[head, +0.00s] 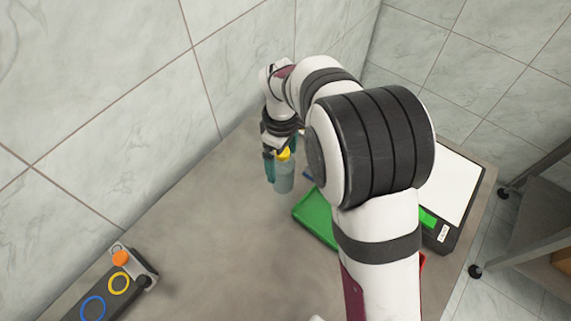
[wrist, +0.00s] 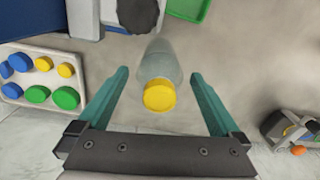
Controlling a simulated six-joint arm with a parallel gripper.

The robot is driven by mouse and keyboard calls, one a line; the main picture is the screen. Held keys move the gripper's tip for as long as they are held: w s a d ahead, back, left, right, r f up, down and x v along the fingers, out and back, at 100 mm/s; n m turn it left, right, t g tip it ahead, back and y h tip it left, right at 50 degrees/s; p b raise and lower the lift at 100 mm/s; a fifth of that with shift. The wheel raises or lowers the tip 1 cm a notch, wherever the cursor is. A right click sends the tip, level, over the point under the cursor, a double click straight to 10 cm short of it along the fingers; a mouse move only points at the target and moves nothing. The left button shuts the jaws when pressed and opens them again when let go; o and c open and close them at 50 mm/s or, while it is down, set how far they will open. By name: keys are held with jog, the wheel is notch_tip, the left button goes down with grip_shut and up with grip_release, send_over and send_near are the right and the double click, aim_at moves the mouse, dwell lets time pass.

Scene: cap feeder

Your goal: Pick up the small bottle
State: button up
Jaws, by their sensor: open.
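The small bottle (wrist: 160,63) is clear with a yellow cap (wrist: 159,95). It stands on the grey table, seen from above in the wrist view. In the head view the bottle (head: 284,178) shows beside my gripper, partly hidden by it. My gripper (wrist: 161,80) has two teal fingers, open, one on each side of the bottle with a gap on both sides. In the head view my gripper (head: 270,168) is low near the table. Its far finger is hard to make out there.
A white tray (wrist: 48,103) holds several blue, yellow and green caps. A green tray (head: 316,216) lies right of the bottle. A scale (head: 455,185) stands at the right. A cap feeder (head: 110,285) sits at the front left. The table between is clear.

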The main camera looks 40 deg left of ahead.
notch_tip(320, 180, down, 5)
jog(key=shift+r, duration=0.15)
jog(key=c, duration=1.5)
grip_shut()
jog(key=shift+r, duration=0.15)
